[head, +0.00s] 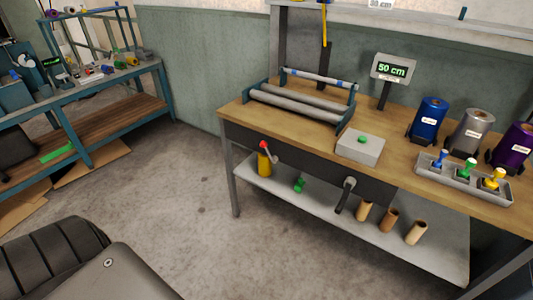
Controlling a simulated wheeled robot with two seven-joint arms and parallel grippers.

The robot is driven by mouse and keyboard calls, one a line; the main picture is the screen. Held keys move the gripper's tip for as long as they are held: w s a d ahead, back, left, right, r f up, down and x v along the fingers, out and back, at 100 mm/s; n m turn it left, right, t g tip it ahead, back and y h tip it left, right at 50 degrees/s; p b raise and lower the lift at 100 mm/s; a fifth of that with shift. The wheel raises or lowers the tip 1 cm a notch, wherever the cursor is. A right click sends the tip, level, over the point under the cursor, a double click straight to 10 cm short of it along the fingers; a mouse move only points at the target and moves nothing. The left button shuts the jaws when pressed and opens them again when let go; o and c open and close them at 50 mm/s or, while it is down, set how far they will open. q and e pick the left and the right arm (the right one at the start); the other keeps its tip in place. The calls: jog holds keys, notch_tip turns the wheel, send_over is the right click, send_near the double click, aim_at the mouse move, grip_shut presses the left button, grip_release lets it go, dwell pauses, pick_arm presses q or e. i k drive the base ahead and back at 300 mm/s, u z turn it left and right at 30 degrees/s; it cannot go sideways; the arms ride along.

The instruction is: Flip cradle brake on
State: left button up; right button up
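The roller cradle (300,108) sits on the left part of the wooden workbench (395,130), with grey rollers between blue end frames. A thin bar with blue bands (318,79) lies across its back. A small grey lever with a red knob (264,145) is on the bench's front apron below the cradle. The knob end points up and left. No label shows whether this lever is the brake or which position is on. Neither of my grippers is in view.
A black-handled crank (345,195) sticks out of the apron. A grey box with a green button (361,146), foil rolls (428,119), a tray of colored dies (465,178) and a "50 cm" display (393,68) stand on the bench. The floor (165,205) in front is clear.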

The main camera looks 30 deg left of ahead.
aim_at(263, 144)
jog(key=k, duration=0.6)
jog(key=u, duration=0.6)
jog(key=i, duration=1.2)
jog(key=z, duration=0.65)
